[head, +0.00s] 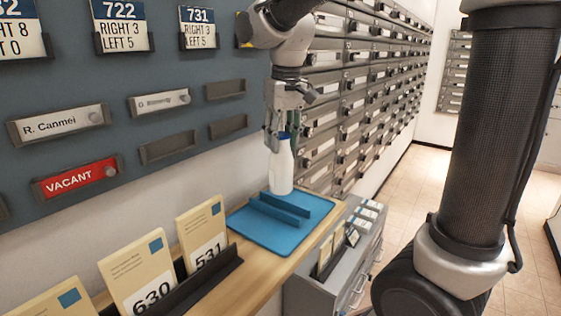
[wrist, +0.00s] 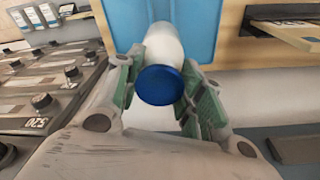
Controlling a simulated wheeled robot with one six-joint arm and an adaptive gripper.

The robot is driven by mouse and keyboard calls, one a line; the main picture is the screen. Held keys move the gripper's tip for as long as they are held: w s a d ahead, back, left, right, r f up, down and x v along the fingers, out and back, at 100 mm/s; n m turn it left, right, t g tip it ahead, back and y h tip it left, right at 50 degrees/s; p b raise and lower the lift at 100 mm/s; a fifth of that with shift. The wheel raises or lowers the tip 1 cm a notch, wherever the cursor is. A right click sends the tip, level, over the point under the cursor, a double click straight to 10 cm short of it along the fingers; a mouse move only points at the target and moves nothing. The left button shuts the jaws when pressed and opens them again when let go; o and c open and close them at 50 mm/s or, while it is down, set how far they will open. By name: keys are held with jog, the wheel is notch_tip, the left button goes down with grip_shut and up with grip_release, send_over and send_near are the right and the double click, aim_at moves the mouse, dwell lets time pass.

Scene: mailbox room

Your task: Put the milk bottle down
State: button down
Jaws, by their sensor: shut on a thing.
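The milk bottle (head: 281,170) is white with a blue cap and stands upright in the head view. My gripper (head: 279,133) is above it, with its fingers closed around the neck just below the cap. In the wrist view the blue cap (wrist: 160,85) lies between the green finger pads of my gripper (wrist: 160,92). The bottle's base is at the back edge of a blue mat (head: 262,234) on a wooden shelf. I cannot tell whether the base touches the mat or hangs just above it.
Cards numbered 630 (head: 141,279) and 531 (head: 203,240) stand in a dark holder at the left. A grey drawer unit (head: 328,285) is below right. Rows of mailboxes (head: 345,90) stand behind.

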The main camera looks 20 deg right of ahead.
aim_at(281, 155)
jog(key=shift+f, duration=2.2)
jog(key=shift+f, duration=0.15)
jog(key=c, duration=0.9)
grip_release()
